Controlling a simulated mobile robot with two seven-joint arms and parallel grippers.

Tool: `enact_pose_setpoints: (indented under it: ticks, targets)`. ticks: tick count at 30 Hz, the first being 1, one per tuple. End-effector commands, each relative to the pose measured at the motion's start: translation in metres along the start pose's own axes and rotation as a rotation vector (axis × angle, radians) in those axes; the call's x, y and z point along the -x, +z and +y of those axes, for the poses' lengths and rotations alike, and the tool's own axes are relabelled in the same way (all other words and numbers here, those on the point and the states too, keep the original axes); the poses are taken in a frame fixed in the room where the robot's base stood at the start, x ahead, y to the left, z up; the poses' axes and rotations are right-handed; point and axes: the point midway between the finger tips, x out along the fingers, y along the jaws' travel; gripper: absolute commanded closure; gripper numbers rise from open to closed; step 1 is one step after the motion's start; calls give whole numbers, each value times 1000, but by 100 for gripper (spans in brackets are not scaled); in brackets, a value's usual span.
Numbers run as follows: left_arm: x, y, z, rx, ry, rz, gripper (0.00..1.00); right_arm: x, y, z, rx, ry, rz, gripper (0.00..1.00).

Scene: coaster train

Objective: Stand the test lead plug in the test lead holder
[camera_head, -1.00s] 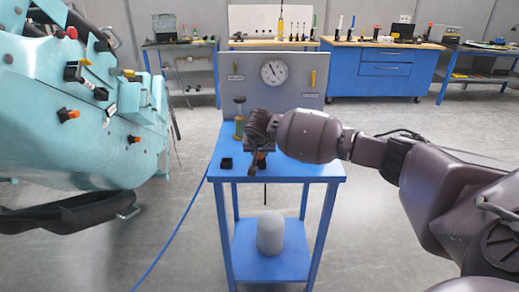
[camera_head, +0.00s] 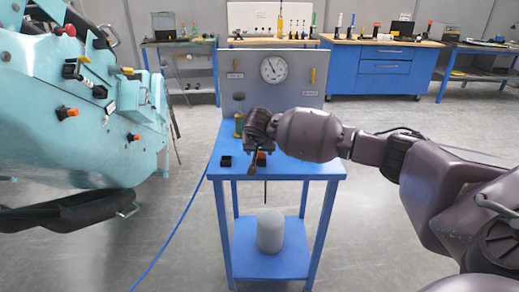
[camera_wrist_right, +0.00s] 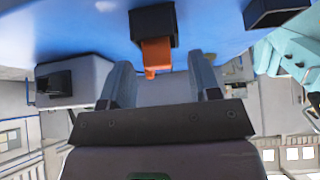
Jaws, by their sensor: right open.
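An orange plug (camera_head: 261,158) stands at a black block near the front edge of the blue cart top (camera_head: 310,167). In the right wrist view the orange plug (camera_wrist_right: 156,55) reaches out of the black block (camera_wrist_right: 152,22). A small black open-topped holder (camera_head: 226,161) sits to its left on the cart and looks empty. My right gripper (camera_head: 254,163) is over the cart's front part, close to the plug and partly hiding it. In the right wrist view my right gripper (camera_wrist_right: 161,80) is open, its fingers on either side of the plug's line; contact cannot be told. My left gripper is out of view.
A grey panel with a gauge (camera_head: 274,69) stands at the cart's back. A pale cylinder (camera_head: 271,231) is on the lower shelf. A thin dark lead (camera_head: 265,192) hangs below the front edge. A large teal machine (camera_head: 70,130) fills the left.

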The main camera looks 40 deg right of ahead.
Motion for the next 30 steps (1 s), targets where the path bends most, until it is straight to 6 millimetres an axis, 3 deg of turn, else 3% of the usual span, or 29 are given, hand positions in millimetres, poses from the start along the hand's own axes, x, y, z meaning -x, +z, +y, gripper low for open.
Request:
enact_pose_setpoints:
  ticks: [7,15,24,30]
  targets:
    - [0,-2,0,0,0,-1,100,0,0,0,0,0,0,43]
    - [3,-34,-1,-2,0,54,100,55,-3,0,1,-3,7,43]
    - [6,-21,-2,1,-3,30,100,98,-1,0,1,-2,2,43]
    - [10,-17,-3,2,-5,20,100,108,0,0,0,0,1,43]
